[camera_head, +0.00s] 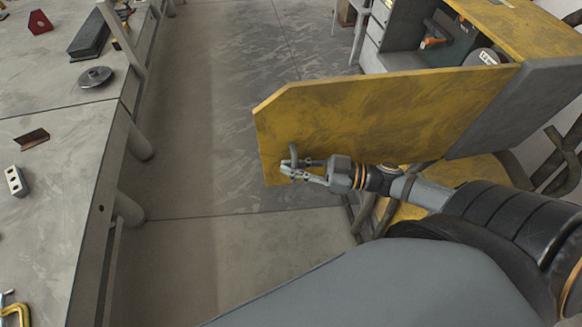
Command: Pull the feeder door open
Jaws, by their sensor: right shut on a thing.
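The feeder door (370,118) is a worn yellow panel with a cut top corner, in the middle right of the head view. It stands out over the floor from the machine at the right. A small dark handle (293,153) sits near its left lower edge. My right gripper (295,168) comes in from the right along the face of the door and is shut on the handle. The fingers hide part of the handle.
The floor (220,130) between bench and door is clear. A grey cabinet with a yellow top (530,30) stands behind the door.

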